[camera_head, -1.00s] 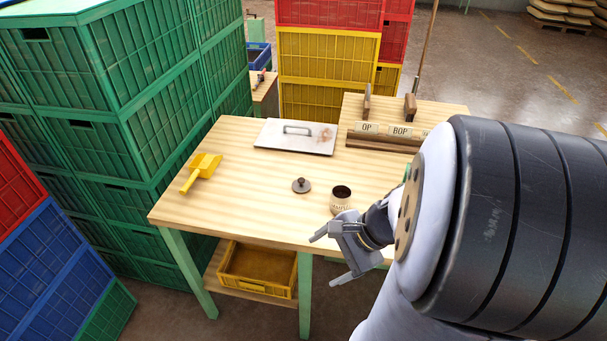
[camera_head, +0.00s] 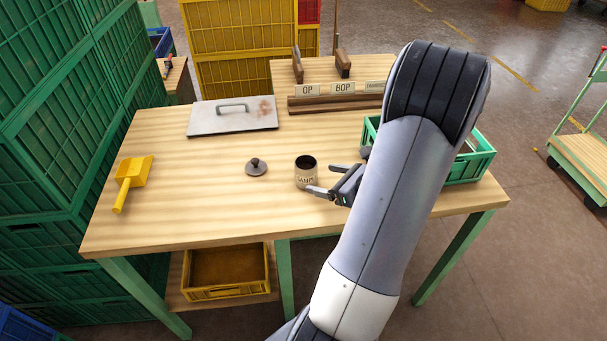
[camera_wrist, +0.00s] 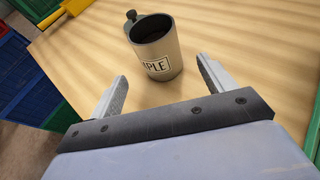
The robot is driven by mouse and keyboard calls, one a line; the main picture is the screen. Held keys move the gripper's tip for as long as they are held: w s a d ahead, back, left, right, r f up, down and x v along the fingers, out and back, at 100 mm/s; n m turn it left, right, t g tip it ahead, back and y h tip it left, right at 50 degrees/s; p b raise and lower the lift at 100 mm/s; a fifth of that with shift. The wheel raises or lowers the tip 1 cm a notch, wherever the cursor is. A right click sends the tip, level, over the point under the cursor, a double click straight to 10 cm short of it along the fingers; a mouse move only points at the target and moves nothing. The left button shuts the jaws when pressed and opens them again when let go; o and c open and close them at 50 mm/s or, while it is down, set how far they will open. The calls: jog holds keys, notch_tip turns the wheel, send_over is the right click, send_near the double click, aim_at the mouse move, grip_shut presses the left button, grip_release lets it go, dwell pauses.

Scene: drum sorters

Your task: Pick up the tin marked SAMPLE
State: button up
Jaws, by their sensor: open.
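The tin (camera_head: 305,174) stands upright and open-topped on the wooden table, with a pale label reading SAMPLE partly visible. Its round dark lid (camera_head: 256,168) with a knob lies on the table to its left. My gripper (camera_head: 322,180) is open and empty, just right of the tin. In the wrist view my gripper (camera_wrist: 162,82) has its fingers apart, with the tin just beyond and between the tips.
A metal plate with a handle (camera_head: 232,115) lies at the table's back left, and a yellow scoop (camera_head: 130,181) at the left. A green crate (camera_head: 474,168) sits at the right, partly behind my arm. A labelled wooden rack (camera_head: 335,104) stands at the back.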

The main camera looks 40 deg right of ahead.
aim_at(314, 175)
jog(key=x, duration=0.7)
jog(key=shift+w+a, duration=0.1)
jog(key=shift+w, duration=0.1)
jog(key=shift+c, duration=0.6)
jog(key=c, duration=1)
jog(key=shift+r, duration=0.1)
